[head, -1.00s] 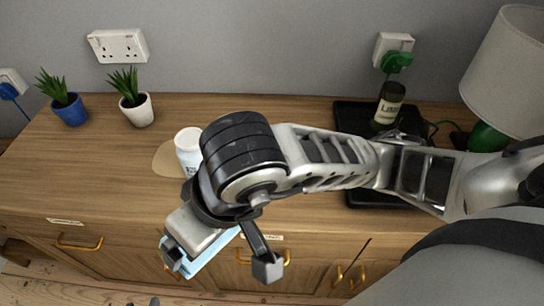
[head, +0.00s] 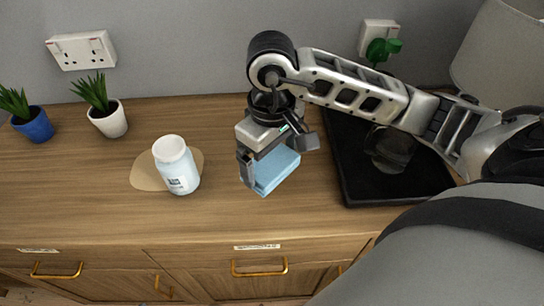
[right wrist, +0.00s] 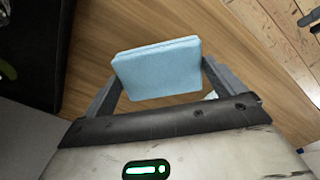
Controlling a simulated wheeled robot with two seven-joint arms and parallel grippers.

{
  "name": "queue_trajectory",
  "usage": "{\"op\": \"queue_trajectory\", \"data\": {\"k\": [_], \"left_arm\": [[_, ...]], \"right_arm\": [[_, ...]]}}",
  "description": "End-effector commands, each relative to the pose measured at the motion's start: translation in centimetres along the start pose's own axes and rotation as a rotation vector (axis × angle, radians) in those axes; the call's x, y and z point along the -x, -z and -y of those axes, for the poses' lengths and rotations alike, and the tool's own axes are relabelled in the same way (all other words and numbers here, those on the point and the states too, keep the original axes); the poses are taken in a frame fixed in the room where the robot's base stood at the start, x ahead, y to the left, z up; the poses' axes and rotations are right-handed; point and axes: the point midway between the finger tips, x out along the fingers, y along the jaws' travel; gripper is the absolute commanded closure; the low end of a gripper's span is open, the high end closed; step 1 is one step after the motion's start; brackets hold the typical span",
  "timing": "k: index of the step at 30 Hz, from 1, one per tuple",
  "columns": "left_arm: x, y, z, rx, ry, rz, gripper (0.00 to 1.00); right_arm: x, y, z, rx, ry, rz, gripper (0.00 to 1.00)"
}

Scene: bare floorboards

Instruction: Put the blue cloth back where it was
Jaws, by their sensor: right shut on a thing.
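The blue cloth (head: 272,171) is a folded light-blue block held between the fingers of my right gripper (head: 258,172). It is over the wooden sideboard top, between the white jar and the black tray; whether it touches the wood I cannot tell. In the right wrist view the cloth (right wrist: 158,69) sits between the two fingers, with bare wood behind it. My left gripper is not in view.
A white jar (head: 178,168) stands at the edge of a tan spill (head: 147,172), left of the gripper. A black tray (head: 362,191) with a dark glass item (head: 392,150) lies to the right. Potted plants (head: 108,119) stand at the back left. The front middle top is clear.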

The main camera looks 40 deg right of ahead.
Motion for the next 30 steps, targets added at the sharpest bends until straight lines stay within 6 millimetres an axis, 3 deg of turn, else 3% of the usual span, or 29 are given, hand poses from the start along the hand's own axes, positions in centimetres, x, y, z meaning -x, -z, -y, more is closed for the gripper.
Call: {"op": "queue_trajectory", "data": {"k": [1, 8, 15, 23, 24, 30], "left_arm": [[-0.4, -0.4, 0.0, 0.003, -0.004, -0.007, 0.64], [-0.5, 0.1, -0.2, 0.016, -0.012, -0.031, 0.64], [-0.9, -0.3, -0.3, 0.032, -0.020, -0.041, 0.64], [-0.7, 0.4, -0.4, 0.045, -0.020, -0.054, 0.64], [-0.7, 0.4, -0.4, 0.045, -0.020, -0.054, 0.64], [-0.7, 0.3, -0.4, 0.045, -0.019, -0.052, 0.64]], "right_arm": [[-1.2, 0.4, -0.5, -0.003, 0.000, 0.000, 0.27], [-2.6, 1.3, -1.5, -0.001, 0.001, -0.002, 0.27], [-5.8, 1.5, -1.9, 0.001, 0.002, 0.000, 0.27], [-6.1, 1.6, -1.9, 0.002, -0.001, -0.002, 0.27], [-6.1, 1.6, -1.9, 0.002, -0.001, -0.002, 0.00], [-6.0, 1.6, -1.9, 0.002, -0.001, -0.002, 0.00]]}}
